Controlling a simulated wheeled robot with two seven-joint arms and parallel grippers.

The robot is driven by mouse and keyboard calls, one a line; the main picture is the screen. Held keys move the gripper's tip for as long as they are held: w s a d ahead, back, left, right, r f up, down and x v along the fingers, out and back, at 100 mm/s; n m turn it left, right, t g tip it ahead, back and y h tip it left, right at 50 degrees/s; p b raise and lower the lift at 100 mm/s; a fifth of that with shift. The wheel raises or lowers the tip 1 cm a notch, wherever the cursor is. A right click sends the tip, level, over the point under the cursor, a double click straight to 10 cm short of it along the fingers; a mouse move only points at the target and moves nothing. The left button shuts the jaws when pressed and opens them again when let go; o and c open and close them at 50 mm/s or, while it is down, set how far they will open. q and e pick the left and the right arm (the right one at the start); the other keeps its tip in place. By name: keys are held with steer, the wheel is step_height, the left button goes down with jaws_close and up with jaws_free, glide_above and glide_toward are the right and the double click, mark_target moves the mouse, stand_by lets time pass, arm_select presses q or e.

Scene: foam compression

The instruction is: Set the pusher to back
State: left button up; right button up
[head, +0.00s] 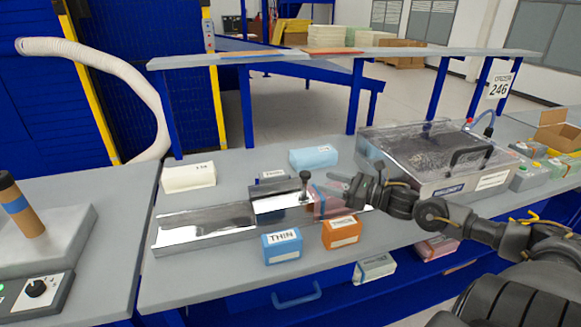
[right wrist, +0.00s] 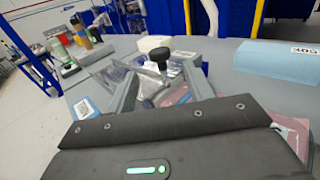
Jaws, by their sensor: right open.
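The pusher (head: 283,203) is a shiny metal block with an upright black knob, sitting in a long metal channel (head: 205,224) on the grey bench. The black knob (head: 305,176) is at its right end in the head view. A reddish translucent piece (head: 326,205) lies right of the pusher. My right gripper (head: 342,186) is open just right of the knob, pointing left. In the right wrist view the knob (right wrist: 160,54) shows between the two grey fingers, near their tips; I cannot tell if they touch it. My left gripper is not in view.
Blue THIN (head: 282,246) and orange (head: 341,232) blocks stand in front of the channel. White (head: 188,177) and light-blue (head: 313,157) blocks stand behind it. A clear-covered machine (head: 440,160) is at right. A raised shelf (head: 340,53) spans the back.

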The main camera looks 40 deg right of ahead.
mark_target(310, 175)
steer(key=x, duration=0.3)
steer(key=p+x, duration=0.1)
steer(key=x, duration=0.1)
steer(key=shift+r, duration=0.3)
steer(key=p+x, duration=0.1)
steer(key=x, duration=0.3)
steer(key=shift+f, duration=0.1)
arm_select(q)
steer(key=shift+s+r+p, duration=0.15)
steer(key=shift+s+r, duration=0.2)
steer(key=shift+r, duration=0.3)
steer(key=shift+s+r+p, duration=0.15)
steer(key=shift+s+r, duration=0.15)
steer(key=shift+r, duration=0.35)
arm_select(e)
steer(key=shift+w+a+f, duration=0.1)
steer(key=shift+w+a, duration=0.2)
steer(key=shift+w, duration=0.2)
steer(key=shift+c, duration=0.2)
jaws_close()
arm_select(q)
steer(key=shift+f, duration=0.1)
